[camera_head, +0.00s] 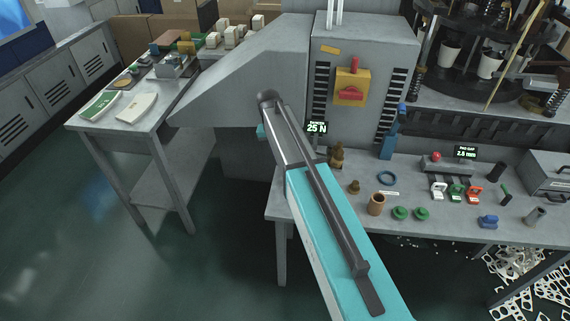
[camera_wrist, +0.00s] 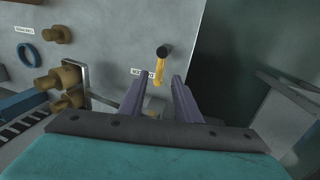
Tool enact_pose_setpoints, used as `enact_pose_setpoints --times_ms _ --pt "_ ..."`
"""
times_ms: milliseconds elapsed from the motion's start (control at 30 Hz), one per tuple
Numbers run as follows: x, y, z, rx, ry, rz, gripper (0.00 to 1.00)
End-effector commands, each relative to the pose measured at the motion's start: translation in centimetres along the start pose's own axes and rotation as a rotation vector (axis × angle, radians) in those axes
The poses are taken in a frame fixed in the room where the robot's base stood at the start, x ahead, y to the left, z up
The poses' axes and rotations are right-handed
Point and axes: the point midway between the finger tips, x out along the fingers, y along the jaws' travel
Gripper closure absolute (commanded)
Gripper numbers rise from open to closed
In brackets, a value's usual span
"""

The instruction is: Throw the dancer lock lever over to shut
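I take this lever to be the dancer lock lever. My gripper (camera_wrist: 157,82) is open, its two dark fingers apart and pointing at the panel. The lever shows just beyond and between the fingertips. I cannot tell whether a finger touches it. In the head view my arm covers that area, and neither the lever nor the fingers can be made out.
In the wrist view, brass rollers (camera_wrist: 68,82) on a bracket and a blue ring (camera_wrist: 28,54) sit to the left. In the head view, a display (camera_head: 317,128) reads 25 N. A bench with loose parts (camera_head: 440,224) is at right, a side table (camera_head: 85,122) at left.

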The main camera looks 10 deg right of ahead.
Motion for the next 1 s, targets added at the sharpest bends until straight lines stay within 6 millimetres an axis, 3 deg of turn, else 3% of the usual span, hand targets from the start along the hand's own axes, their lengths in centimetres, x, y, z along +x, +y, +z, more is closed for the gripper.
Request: enact_pose_setpoints --times_ms 600,1000 --pt "-7.8 -0.1 -0.1 -0.002 0.002 -0.001 0.7" --pt "-10.1 -0.1 0.0 -0.002 0.0 0.0 0.7"
